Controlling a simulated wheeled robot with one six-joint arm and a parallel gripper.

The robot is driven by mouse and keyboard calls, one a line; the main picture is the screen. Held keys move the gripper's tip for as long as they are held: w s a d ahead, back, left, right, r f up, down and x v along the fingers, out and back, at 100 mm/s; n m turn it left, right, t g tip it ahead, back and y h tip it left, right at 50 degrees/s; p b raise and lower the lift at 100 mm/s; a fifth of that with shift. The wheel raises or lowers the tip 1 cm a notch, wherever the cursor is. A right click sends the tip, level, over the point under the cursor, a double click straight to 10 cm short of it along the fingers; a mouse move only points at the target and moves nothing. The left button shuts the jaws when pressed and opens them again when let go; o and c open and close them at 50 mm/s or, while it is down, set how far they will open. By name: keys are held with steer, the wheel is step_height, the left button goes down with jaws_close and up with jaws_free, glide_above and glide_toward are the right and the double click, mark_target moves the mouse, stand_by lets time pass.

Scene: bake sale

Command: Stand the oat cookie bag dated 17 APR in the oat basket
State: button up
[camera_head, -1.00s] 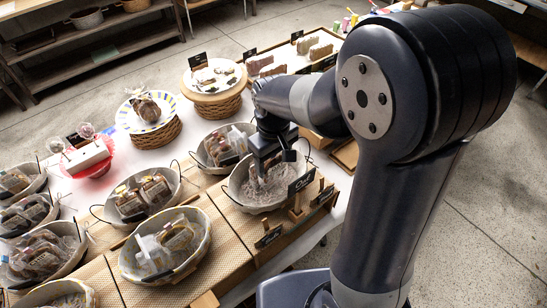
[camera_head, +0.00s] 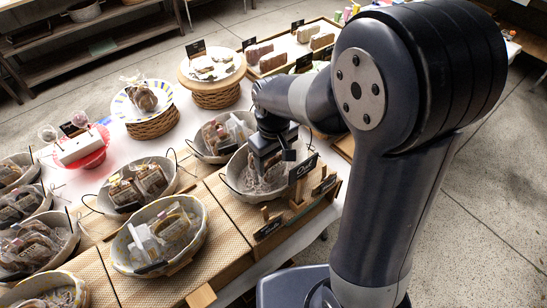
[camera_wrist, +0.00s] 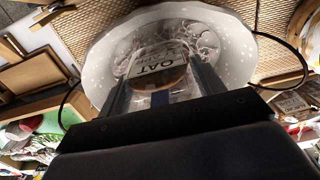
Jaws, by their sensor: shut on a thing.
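A clear bag with an OAT label and a round brown cookie (camera_wrist: 172,76) shows in the wrist view between the fingers of my gripper (camera_wrist: 160,92). My gripper is shut on this oat cookie bag. The bag is inside the oat basket, a pale basket with a speckled rim (camera_wrist: 98,62) and shredded filler. In the head view my gripper (camera_head: 266,160) points down into the oat basket (camera_head: 233,184), beside the dark "Oat" sign (camera_head: 302,170); the wrist hides most of the bag there.
A basket of bags (camera_head: 198,150) stands just behind the oat basket, another (camera_head: 112,200) to its left, and a larger one (camera_head: 118,254) in front. Small signs on wooden stands (camera_head: 268,227) line the front right edge. A cake stand (camera_head: 188,74) is behind.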

steer(key=shift+f+b, duration=0.35)
steer(key=shift+f, duration=0.2)
steer(key=o, duration=0.8)
step_height(320, 180, up, 12)
steer(key=p, duration=1)
steer(key=shift+r, duration=0.15)
step_height(320, 180, down, 11)
steer(key=b, duration=0.9)
